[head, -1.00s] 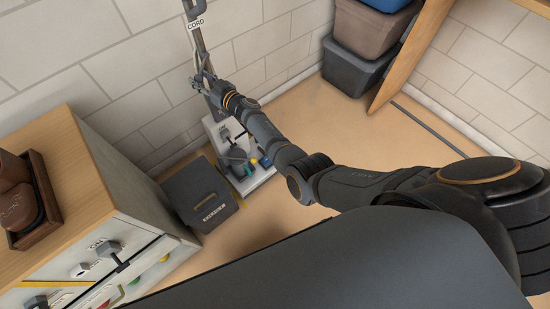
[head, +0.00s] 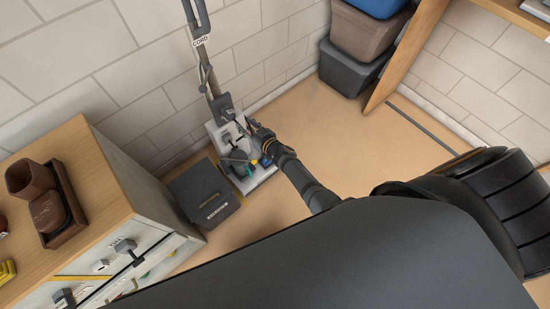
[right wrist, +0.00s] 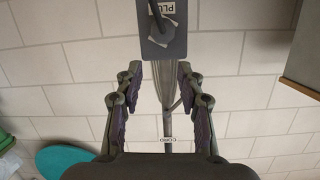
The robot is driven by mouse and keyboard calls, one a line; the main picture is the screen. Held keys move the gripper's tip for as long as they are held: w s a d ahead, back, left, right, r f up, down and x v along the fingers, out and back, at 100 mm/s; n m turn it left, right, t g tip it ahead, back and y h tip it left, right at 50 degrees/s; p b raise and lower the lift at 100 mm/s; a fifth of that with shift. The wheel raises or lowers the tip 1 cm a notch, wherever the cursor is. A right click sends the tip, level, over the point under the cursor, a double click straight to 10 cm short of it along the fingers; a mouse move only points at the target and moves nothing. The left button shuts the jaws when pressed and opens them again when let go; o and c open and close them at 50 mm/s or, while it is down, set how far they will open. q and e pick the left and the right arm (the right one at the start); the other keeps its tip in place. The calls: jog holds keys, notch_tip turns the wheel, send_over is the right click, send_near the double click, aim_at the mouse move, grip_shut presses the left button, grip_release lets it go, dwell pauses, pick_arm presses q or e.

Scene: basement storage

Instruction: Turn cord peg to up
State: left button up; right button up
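A tall grey upright machine stands against the block wall, with its pole (head: 214,88) rising from a light base (head: 258,176). A white CORD label (head: 200,42) is on the pole; it also shows in the right wrist view (right wrist: 167,139). A small grey peg (head: 205,74) is on the pole below the label; I cannot tell exactly which way it points. My right gripper (head: 258,133) is low beside the machine, below the peg. In the right wrist view its fingers (right wrist: 158,98) are spread wide and empty, with the pole behind the gap. My left gripper is not in view.
A dark box (head: 205,193) sits on the floor beside the machine. A wood-topped cabinet (head: 85,165) with knobs and a brown tray (head: 72,222) is at left. Stacked bins (head: 348,68) stand at the back right. The floor right of the machine is clear.

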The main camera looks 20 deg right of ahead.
jog(key=s+d+f+g+h+p, duration=0.1)
jog(key=s+d+f+g, duration=0.1)
jog(key=s+f, duration=0.4)
jog(key=s+d+f+m+g+h+p, duration=0.1)
jog(key=s+d+f+h, duration=0.1)
jog(key=s+d+f, duration=0.2)
notch_tip(320, 180, down, 2)
jog(key=shift+s+d+f+m+g, duration=0.15)
jog(key=shift+s+d+m+g, duration=0.2)
jog(key=shift+s, duration=0.55)
